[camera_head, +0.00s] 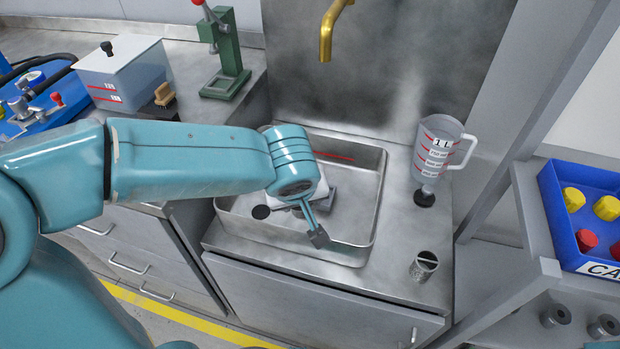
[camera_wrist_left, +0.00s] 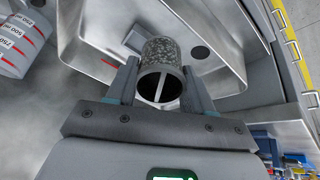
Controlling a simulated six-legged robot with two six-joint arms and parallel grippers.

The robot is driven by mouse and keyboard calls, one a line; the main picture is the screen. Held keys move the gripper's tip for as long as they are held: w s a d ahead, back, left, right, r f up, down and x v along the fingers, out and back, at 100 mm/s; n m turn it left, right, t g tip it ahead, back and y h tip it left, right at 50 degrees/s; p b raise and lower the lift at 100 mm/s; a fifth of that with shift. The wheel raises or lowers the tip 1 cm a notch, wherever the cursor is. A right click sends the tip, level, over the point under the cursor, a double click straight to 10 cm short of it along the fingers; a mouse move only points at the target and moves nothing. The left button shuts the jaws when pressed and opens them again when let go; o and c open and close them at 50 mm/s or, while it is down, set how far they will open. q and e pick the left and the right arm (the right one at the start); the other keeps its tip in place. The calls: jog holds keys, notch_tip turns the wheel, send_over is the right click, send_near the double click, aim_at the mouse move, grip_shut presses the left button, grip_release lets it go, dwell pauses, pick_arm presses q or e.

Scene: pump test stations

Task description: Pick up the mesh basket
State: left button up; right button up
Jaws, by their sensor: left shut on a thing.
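In the left wrist view the mesh basket (camera_wrist_left: 160,55), a grey speckled cylinder with a dark round opening and a thin bar across it, sits between the two fingers of my left gripper (camera_wrist_left: 160,75). The fingers are shut on its sides. In the head view my left gripper (camera_head: 318,237) is over the metal sink (camera_head: 350,228), pointing down and towards the front. The held basket cannot be clearly made out there; arm and gripper hide much of that area. My right gripper is not in view.
A measuring jug (camera_head: 436,150) and a small grey speckled cylinder (camera_head: 424,266) stand on the counter right of the sink. A brass tap (camera_head: 327,38) hangs above. A green press (camera_head: 227,60) and a lidded box (camera_head: 125,75) stand left. A blue bin (camera_head: 562,215) is at the right.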

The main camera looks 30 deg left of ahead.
pick_arm(q)
jog(key=s+d+r+g+h+p, duration=0.1)
jog(key=s+d+r+g, duration=0.1)
jog(key=s, duration=0.8)
jog(key=shift+s+d+g+p, duration=0.35)
jog(key=shift+s+d+g, duration=0.1)
jog(key=shift+g, duration=0.25)
jog(key=shift+w+f+m, duration=0.1)
jog(key=shift+m, duration=0.2)
